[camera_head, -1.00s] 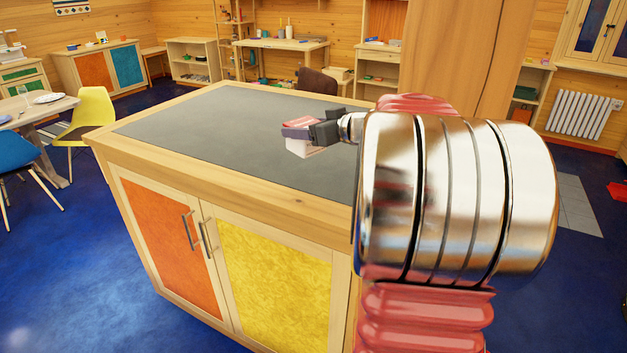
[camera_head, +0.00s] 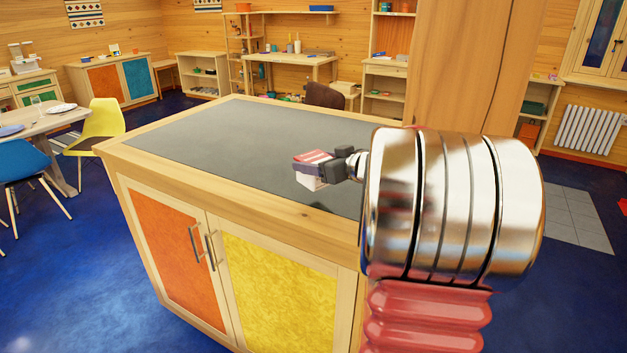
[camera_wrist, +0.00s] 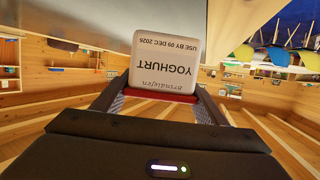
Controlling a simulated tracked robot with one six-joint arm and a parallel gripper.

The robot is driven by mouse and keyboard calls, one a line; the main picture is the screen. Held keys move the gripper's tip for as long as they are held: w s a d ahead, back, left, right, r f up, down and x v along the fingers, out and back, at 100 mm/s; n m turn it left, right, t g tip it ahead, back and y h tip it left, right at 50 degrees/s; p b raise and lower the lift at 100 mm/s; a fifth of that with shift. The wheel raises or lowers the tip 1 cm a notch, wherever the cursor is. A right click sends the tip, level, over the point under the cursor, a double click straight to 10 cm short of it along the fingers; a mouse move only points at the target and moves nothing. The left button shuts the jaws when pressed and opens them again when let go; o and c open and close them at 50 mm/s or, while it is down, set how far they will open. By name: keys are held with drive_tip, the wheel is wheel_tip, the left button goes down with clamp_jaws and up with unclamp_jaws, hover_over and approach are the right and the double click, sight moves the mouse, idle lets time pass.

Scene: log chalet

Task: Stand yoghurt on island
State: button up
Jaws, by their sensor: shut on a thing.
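The yoghurt (camera_head: 311,182) is a small white carton with a red-striped top. In the wrist view the yoghurt (camera_wrist: 165,62) shows its printed label upside down, between the two fingers. My gripper (camera_head: 318,168) is shut on it near its red end. The carton appears to be held above the island's grey top (camera_head: 215,140), near the front right edge, with a dark shadow on the top below it. The exact gap under it is hard to tell. The island has a pale wood rim and orange and yellow doors.
The rest of the island top is bare. A yellow chair (camera_head: 103,125), a blue chair (camera_head: 22,165) and a table (camera_head: 62,118) stand to the left. A tall wooden cabinet (camera_head: 465,65) rises behind my arm. Shelves line the back wall.

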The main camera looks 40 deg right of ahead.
drive_tip(key=shift+f, duration=0.3)
drive_tip(key=shift+f, duration=1.9)
drive_tip(key=shift+f, duration=0.1)
drive_tip(key=o, duration=1.4)
drive_tip(key=shift+c, duration=0.2)
drive_tip(key=v, duration=1.2)
